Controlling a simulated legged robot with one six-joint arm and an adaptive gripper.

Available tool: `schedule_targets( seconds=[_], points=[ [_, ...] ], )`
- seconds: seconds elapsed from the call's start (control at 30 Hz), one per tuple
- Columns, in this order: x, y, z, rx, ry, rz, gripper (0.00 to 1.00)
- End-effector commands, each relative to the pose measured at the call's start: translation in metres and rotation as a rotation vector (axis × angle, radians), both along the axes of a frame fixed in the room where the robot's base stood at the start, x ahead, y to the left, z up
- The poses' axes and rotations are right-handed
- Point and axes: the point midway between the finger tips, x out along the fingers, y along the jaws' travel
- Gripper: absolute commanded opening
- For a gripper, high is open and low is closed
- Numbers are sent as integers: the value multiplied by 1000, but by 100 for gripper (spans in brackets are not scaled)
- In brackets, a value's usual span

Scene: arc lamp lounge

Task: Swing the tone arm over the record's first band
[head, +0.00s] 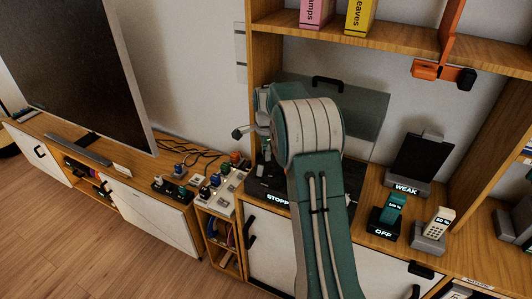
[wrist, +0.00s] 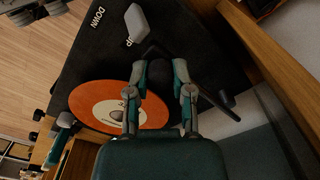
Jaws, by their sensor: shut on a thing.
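The black turntable (head: 265,183) sits on the wooden cabinet in the head view, with its lid (head: 365,115) raised and a partly hidden label starting "STOPP". My arm hides most of its deck. In the wrist view, the orange record (wrist: 88,98) lies on the dark deck, partly behind my left finger. The thin black tone arm (wrist: 208,92) runs between and past my fingers, on the right of the record. My gripper (wrist: 160,66) is shut on the tone arm, its fingertips spaced apart; the exact contact is hard to see. A grey lever (wrist: 138,26) stands by the DOWN and UP marks.
A panel of small knobs (head: 222,185) stands left of the turntable. To the right are a dock marked WEAK (head: 407,188), a green handset marked OFF (head: 391,210) and a white handset (head: 437,224). Shelves rise behind, with an orange clamp (head: 425,70) above.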

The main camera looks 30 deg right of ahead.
Motion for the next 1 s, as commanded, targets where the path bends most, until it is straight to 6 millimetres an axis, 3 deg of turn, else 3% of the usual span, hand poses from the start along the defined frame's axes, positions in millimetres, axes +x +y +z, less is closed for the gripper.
schedule_targets(
  seconds=[0.37, 1.0],
  points=[
    [-10, -8, -1, 0, 0, 82, 0],
    [-45, -55, -2, 2, 2, 458, 0]
  ],
)
